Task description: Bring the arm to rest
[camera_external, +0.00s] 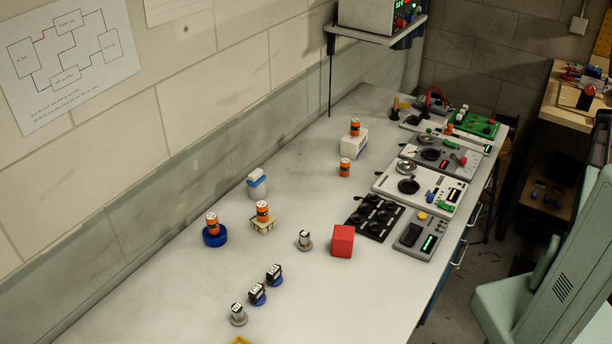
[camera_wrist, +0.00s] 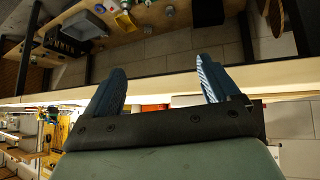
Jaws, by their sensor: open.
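My gripper (camera_wrist: 158,88) shows in the wrist view, with its two blue-grey fingers wide apart and nothing between them. It points away from the bench top, toward a wooden shelf edge and floor-level things. In the external view only a pale green part of my arm shows at the lower right edge, off the bench. The gripper itself is out of that view.
The grey bench (camera_external: 180,300) carries several orange cylinders, such as one on a blue ring (camera_external: 212,224), a red cube (camera_external: 342,241), a black tray (camera_external: 374,217) and test panels (camera_external: 420,190). A wooden table (camera_external: 566,105) stands at the right. The bench's front left is largely clear.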

